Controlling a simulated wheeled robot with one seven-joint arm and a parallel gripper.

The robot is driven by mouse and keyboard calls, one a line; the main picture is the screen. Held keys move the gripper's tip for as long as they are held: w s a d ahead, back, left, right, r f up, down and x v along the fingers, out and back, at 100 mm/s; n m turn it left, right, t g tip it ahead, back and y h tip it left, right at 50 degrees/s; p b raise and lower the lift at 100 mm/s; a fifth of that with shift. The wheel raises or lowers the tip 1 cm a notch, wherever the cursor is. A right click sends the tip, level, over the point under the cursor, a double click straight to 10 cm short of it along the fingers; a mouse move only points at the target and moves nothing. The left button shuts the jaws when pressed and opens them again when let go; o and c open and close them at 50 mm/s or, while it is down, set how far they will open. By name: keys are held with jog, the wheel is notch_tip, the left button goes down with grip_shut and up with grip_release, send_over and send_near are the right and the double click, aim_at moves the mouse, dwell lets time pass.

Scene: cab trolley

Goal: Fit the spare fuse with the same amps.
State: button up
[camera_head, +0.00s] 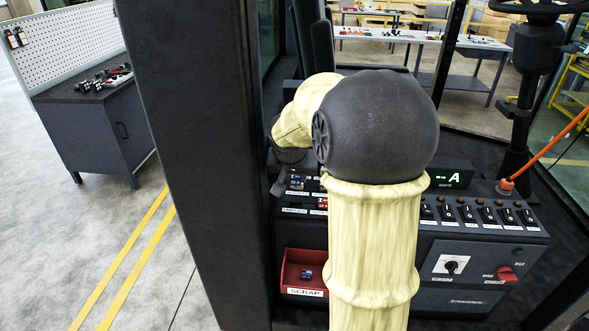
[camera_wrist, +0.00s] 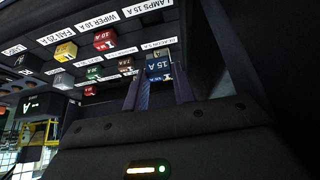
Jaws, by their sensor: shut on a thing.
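A blue fuse marked 15 A (camera_wrist: 158,66) sits between the fingertips of my gripper (camera_wrist: 158,80) in the wrist view. The fingers are shut on its sides. Beyond it is the fuse panel, with a LAMPS 15 A label (camera_wrist: 142,9), a WIPER 10 A label (camera_wrist: 97,20) and a FAN 25 A label (camera_wrist: 55,35). I cannot tell whether the blue fuse touches the panel. A yellow fuse (camera_wrist: 66,51), a red fuse (camera_wrist: 104,39) and smaller grey, green and brown ones stand nearby. In the head view my arm hides the gripper.
A red scrap bin (camera_head: 290,268) holds a small blue fuse (camera_head: 306,274). Right of it is the switch console (camera_head: 482,234) with a lit green display (camera_head: 453,174) and a red knob (camera_head: 505,273). A dark cab pillar (camera_head: 205,150) stands left of my arm.

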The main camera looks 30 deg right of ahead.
jog(key=shift+s+a, duration=0.2)
jog(key=shift+s, duration=0.2)
jog(key=shift+a, duration=0.1)
jog(key=shift+w+d+f+b, duration=0.1)
jog(key=shift+f+b, duration=0.45)
jog(key=shift+f, duration=0.2)
jog(key=shift+w+d+f+b, duration=0.1)
jog(key=shift+f+b, duration=0.45)
jog(key=shift+f, duration=0.15)
jog(key=shift+f+b, duration=1.25)
jog(key=shift+f, duration=0.1)
jog(key=shift+s+b, duration=0.1)
jog(key=shift+b, duration=0.2)
jog(key=shift+f+b, duration=0.5)
jog(key=shift+b, duration=0.05)
dwell(1.0)
dwell(0.5)
